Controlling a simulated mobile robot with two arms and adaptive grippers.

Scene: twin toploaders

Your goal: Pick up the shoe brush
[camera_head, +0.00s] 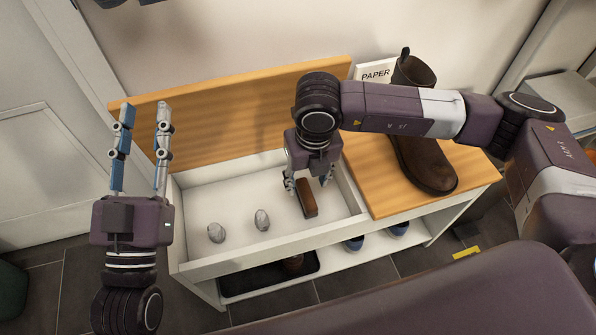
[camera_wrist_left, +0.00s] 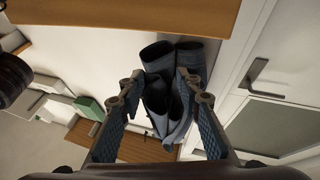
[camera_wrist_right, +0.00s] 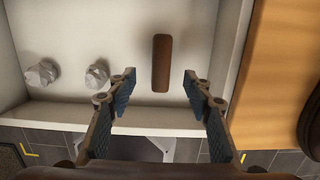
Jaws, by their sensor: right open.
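The shoe brush (camera_head: 308,203), a brown oblong block, lies in the white open compartment of the bench, towards its right end. In the right wrist view the brush (camera_wrist_right: 162,55) is ahead of the fingers, lined up with the gap between them. My right gripper (camera_head: 308,182) is open above the brush and points down; its fingers (camera_wrist_right: 159,75) are apart with nothing between them. The hand hides part of the brush's far end in the head view. My left gripper (camera_head: 145,107) is open and empty, raised left of the bench, fingers up.
Two crumpled grey-white balls (camera_head: 262,220) lie in the compartment left of the brush. The raised wooden lid (camera_head: 215,115) stands behind it. A brown boot (camera_head: 425,160) stands on the wooden top at right, by a PAPER box (camera_head: 376,72). Shoes sit on the lower shelf.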

